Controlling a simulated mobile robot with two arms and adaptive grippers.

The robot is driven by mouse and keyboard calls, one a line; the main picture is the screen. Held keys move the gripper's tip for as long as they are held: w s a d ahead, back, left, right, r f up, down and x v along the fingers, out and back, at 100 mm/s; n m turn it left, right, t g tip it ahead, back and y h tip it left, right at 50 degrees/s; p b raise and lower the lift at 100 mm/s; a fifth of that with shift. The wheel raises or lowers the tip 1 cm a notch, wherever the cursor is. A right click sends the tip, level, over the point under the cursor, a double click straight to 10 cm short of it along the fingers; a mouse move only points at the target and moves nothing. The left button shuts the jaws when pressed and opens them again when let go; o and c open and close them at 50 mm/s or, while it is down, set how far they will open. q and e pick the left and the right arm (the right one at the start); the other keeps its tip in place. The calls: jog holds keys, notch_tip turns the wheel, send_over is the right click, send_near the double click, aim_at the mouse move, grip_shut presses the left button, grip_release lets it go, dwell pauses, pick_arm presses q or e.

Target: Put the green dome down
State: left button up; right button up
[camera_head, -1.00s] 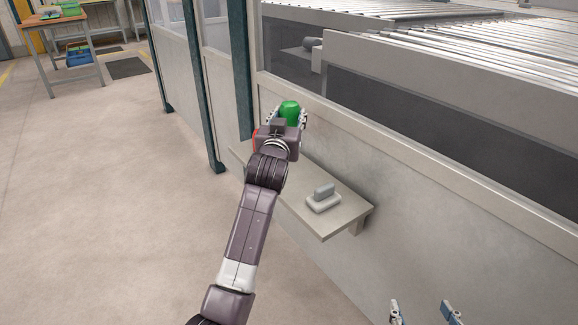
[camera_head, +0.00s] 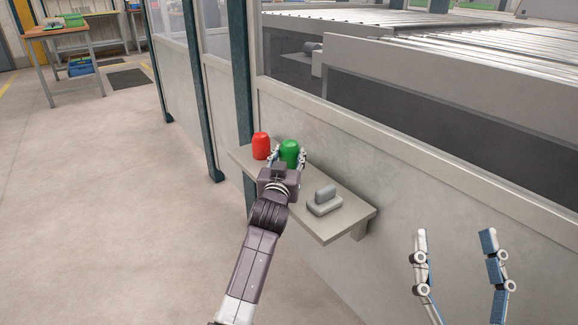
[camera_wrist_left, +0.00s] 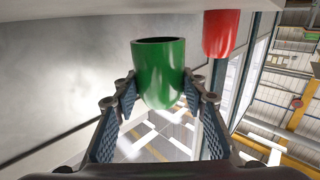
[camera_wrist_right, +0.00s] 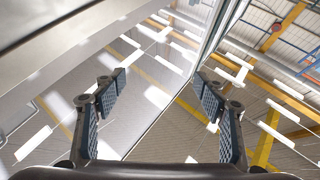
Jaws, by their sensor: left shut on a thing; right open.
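The green dome (camera_head: 289,152) is held upright between the fingers of my left gripper (camera_head: 288,158), at the shelf (camera_head: 318,221) beside the panel wall. In the left wrist view the green dome (camera_wrist_left: 160,75) shows its dark, hollow underside, apparently with a small gap to the shelf surface (camera_wrist_left: 110,8). My left gripper (camera_wrist_left: 160,98) is shut on its sides. A red dome (camera_head: 261,146) stands on the shelf just left of the green one. It also shows in the left wrist view (camera_wrist_left: 222,33). My right gripper (camera_head: 454,236) is open and empty, away from the shelf.
A grey block-shaped object (camera_head: 324,200) sits on the near part of the shelf. The wall (camera_head: 350,160) runs close behind the shelf. Bare shelf shows between the grey object and my left gripper. A wooden table (camera_head: 75,35) stands far back left.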

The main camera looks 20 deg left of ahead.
aim_at(289, 164)
pick_arm(q)
notch_tip(289, 164, down, 3)
jog(key=shift+b, duration=0.45)
pick_arm(e)
jog(key=s+r+t+y, duration=0.1)
jog(key=s+r+t, duration=0.2)
jog(key=s+r, duration=0.1)
jog(key=shift+d+r, duration=0.25)
jog(key=shift+s, duration=0.1)
pick_arm(q)
jog(key=shift+f, duration=0.1)
jog(key=o, duration=1.1)
pick_arm(e)
jog(key=shift+s+r, duration=0.1)
